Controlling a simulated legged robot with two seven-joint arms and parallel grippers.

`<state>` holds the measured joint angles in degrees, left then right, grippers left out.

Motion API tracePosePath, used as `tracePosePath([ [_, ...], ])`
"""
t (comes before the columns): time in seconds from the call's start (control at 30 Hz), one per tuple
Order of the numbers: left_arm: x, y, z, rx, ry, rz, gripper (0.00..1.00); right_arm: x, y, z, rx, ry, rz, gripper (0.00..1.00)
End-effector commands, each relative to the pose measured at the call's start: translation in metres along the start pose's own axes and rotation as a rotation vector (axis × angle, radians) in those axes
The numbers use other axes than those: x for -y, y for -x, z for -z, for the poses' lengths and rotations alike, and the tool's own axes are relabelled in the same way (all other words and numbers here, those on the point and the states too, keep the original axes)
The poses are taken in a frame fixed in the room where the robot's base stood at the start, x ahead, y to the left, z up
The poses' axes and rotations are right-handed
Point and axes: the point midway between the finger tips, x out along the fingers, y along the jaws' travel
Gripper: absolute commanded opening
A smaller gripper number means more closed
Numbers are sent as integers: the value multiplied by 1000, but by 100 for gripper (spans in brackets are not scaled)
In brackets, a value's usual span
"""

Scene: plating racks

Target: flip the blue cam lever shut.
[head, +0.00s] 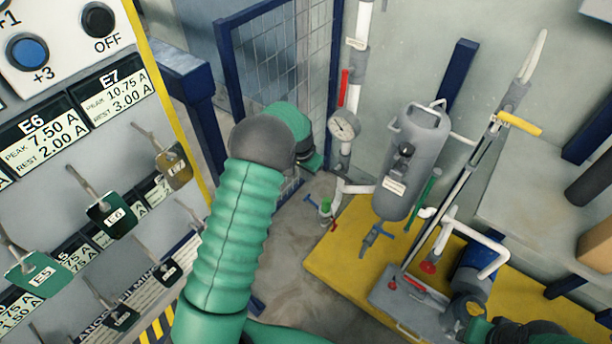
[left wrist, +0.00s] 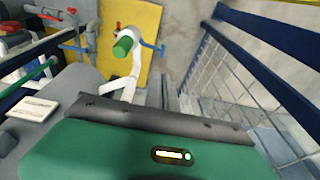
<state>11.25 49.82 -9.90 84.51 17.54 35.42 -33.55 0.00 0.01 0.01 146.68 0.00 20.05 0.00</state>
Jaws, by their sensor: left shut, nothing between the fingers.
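The blue cam lever (head: 297,200) sticks out to the left from a small pipe coupling with a green cap (head: 325,205), low beside the yellow base. In the left wrist view the same lever (left wrist: 153,47) stands out sideways to the right of the green cap (left wrist: 122,45). My left gripper (head: 310,162) is above the coupling and apart from it, partly hidden behind my own wrist. It is shut and empty. My right gripper's fingers are not visible.
A grey tank (head: 412,165) stands on the yellow base (head: 350,265), right of the coupling. A pressure gauge (head: 344,126) and white pipe are near my left gripper. A blue mesh gate (head: 280,65) stands behind; a control panel with hanging tags (head: 112,215) is at left.

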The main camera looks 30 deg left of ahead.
Motion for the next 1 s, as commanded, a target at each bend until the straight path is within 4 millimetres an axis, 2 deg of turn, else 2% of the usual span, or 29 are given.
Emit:
tracePosePath([
  [0.03,-1,-16,-2,4,-1,-1,0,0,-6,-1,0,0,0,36],
  [0.2,-1,-53,-1,3,-2,0,0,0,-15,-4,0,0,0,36],
  [0.4,1,-86,-11,2,-1,0,0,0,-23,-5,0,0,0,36],
  [0.6,2,-97,-16,0,-1,0,0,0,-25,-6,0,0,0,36],
  [1.0,3,-98,-16,0,0,-5,0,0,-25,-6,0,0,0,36],
])
